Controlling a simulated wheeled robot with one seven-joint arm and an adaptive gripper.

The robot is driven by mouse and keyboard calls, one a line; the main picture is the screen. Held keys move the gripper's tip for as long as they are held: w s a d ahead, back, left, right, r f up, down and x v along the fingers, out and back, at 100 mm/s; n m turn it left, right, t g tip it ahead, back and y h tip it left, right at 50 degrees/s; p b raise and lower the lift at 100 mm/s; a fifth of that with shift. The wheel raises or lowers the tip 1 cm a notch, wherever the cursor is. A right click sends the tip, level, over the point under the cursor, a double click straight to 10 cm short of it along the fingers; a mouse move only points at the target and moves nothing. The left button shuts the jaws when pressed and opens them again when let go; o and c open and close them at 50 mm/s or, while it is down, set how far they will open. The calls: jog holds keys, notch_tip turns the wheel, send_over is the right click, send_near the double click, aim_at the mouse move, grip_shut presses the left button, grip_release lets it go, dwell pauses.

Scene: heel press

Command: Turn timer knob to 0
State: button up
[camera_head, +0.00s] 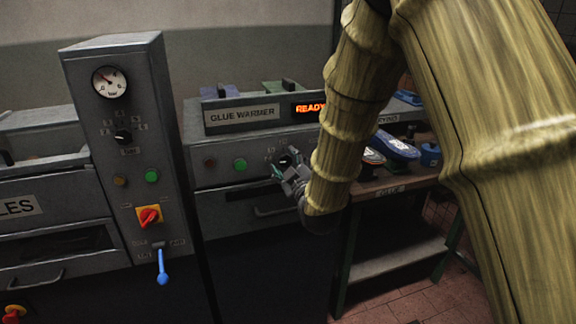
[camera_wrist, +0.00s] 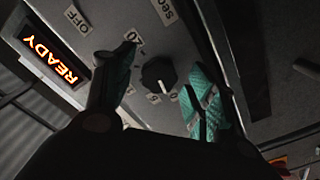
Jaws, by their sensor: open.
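A round black knob (camera_wrist: 158,74) sits on the grey panel in the wrist view, with a printed scale around it. A "20" shows at its upper left and part of a "SECO…" label above; other numbers are partly hidden. A pale mark on the knob points toward the lower side of the picture. My gripper (camera_wrist: 160,68) is open, with one teal-padded finger on each side of the knob. I cannot tell whether they touch it. In the head view my gripper (camera_head: 285,166) is at the glue warmer's front panel (camera_head: 213,178), largely covering the knob.
The "READY" display (camera_wrist: 50,48) is lit beside an "OFF" label. To the left stands a grey column with a gauge (camera_head: 110,82), another black knob (camera_head: 123,137), a red switch (camera_head: 149,216) and a blue lever (camera_head: 162,268). A bench (camera_head: 400,183) with shoes is at right.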

jog(key=v, duration=1.2)
jog(key=s+d+f+m+g+h, duration=0.1)
jog(key=s+d+f+m+g, duration=0.2)
jog(key=f, duration=0.7)
jog(key=s+d+f+m+g+h, duration=0.15)
jog(key=s+d+f, duration=0.3)
jog(key=f, duration=0.55)
jog(key=s+d+f+m+g+h, duration=0.2)
jog(key=s+d+f+g, duration=0.15)
jog(key=f, duration=0.65)
jog(key=s+d+f+m+g, duration=0.2)
jog(key=s+f, duration=0.4)
jog(key=s, duration=0.3)
jog(key=s+d+f+m+g, duration=0.1)
jog(key=s+d+f+g, duration=0.2)
jog(key=s+f, duration=0.3)
jog(key=s+d+f+m+g+h+p, duration=0.1)
jog(key=s+f+g, duration=0.3)
jog(key=s, duration=1)
notch_tip(320, 180, down, 2)
jog(key=shift+d+f+m, duration=0.1)
jog(key=shift+d+m, duration=0.75)
jog(key=shift+d, duration=0.05)
jog(key=shift+o, duration=0.3)
